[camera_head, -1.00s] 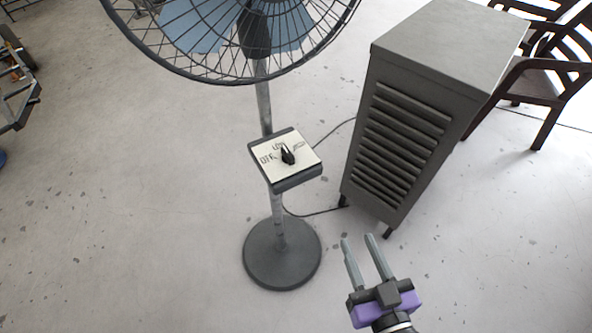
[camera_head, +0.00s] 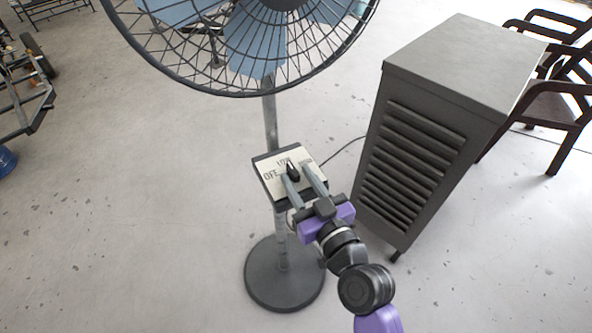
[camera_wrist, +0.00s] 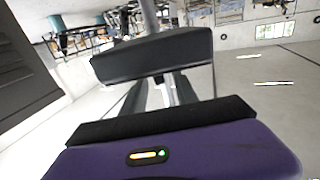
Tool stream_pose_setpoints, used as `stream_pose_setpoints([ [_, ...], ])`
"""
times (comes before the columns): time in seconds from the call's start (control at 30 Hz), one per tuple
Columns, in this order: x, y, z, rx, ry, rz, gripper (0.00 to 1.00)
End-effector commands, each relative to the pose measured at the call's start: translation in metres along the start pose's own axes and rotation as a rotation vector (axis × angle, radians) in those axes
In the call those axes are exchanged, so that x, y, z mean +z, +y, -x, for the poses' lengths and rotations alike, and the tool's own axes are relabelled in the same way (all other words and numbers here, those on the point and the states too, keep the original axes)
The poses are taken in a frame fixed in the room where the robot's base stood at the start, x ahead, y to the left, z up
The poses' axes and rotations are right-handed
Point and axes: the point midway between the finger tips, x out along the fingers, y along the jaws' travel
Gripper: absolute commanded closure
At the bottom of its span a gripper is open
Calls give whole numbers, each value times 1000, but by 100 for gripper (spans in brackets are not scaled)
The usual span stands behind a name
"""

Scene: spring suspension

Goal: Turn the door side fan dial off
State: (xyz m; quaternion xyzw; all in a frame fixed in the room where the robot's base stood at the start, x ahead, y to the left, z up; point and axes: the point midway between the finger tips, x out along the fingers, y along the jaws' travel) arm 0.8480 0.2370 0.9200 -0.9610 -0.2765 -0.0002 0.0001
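The standing fan (camera_head: 270,45) has a control box (camera_head: 262,166) on its pole. The box's pale top shows OFF at the left and LOW at the upper middle; a third label at the right is too small to read. The black dial (camera_head: 292,172) in the middle points up toward LOW. My gripper (camera_head: 298,174) is open, its two fingers over the face on either side of the dial. Whether they touch it I cannot tell. In the wrist view the box (camera_wrist: 155,58) is seen from its dark side, and the dial is hidden.
A grey louvred cabinet (camera_head: 430,130) stands close at the right of my gripper. Brown chairs (camera_head: 555,100) stand behind it. The fan's round base (camera_head: 285,280) is on the floor below.

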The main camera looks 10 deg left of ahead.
Motion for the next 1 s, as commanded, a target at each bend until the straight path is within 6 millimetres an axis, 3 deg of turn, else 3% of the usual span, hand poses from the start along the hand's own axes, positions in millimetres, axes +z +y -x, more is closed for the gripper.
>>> stream_pose_setpoints([
  [0.2,0,0,-16,0,0,0,65],
  [0.47,0,0,-17,1,0,0,65],
  [0.67,0,0,-17,1,0,0,100],
  [1.0,2,0,-17,-7,-1,0,100],
])
